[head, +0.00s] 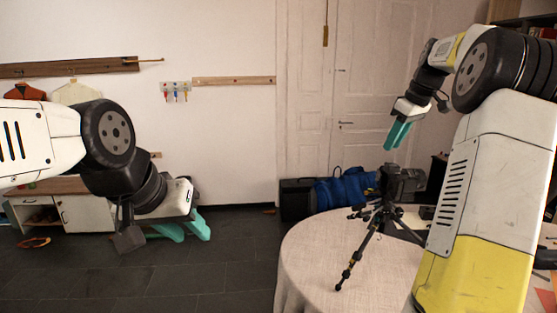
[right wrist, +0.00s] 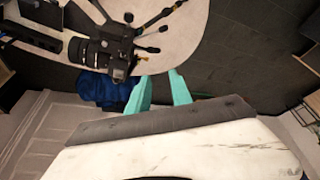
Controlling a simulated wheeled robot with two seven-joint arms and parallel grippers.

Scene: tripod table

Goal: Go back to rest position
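My left gripper (head: 184,228) is at the left of the head view, over the dark floor and left of the table; its teal fingers are apart with nothing between them. My right gripper (head: 397,134) is raised at the upper right of the head view, in front of the white door and above the camera on the table. In the right wrist view my right gripper (right wrist: 160,90) shows its teal fingers apart with empty space between them. A black camera (head: 402,182) on a black tripod (head: 372,230) stands on the table; the camera also shows in the right wrist view (right wrist: 100,52).
The round table (head: 310,262) with a pale cloth stands at the centre right. A blue bag (head: 345,188) and a black case (head: 296,199) sit on the floor behind it. A low white cabinet (head: 85,213) is at the left wall. The floor between cabinet and table is clear.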

